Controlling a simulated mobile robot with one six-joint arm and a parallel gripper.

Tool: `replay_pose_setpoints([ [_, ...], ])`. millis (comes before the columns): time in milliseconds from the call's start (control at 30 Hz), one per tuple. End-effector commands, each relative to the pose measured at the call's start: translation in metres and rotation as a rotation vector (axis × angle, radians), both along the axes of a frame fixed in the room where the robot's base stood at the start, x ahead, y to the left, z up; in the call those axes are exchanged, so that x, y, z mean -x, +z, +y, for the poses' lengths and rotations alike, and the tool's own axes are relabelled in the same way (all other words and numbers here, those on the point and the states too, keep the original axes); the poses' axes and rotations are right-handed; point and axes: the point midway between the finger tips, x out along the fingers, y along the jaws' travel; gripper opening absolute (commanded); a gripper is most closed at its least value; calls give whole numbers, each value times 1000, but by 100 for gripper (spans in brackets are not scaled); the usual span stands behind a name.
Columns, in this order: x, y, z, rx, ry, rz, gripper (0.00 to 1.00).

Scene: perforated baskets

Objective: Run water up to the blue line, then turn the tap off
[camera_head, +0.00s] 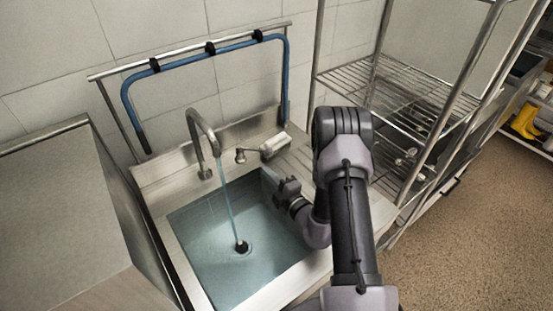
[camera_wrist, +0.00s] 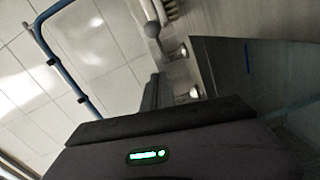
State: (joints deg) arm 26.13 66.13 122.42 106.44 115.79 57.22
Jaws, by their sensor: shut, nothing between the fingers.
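The steel sink basin (camera_head: 176,243) has a curved tap (camera_head: 205,125) at its back edge. A thin stream of water (camera_head: 228,200) runs from the spout down toward the dark drain (camera_head: 241,247). The basin looks bluish; I cannot tell the water level exactly. A short blue line (camera_wrist: 249,58) marks the basin wall in the wrist view. My gripper (camera_head: 269,177) is shut and empty, over the basin's right side, apart from the lever.
A brush-like object (camera_head: 275,144) lies on the ledge right of the lever. A blue hose (camera_head: 205,56) hangs on a rail behind the sink. A wire shelf rack (camera_head: 375,82) stands close at right, and a steel cabinet (camera_head: 62,215) at left.

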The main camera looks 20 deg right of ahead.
Motion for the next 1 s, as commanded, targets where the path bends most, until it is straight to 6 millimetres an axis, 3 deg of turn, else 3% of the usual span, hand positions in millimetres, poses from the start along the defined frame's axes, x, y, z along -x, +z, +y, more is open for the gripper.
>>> replay_pose_setpoints([
  [300, -66, -5, 7, 0, -3, -3, 0],
  [500, -75, -11, -21, -1, -3, -1, 0],
  [1000, -81, -8, -33, 0, -3, 0, 0],
])
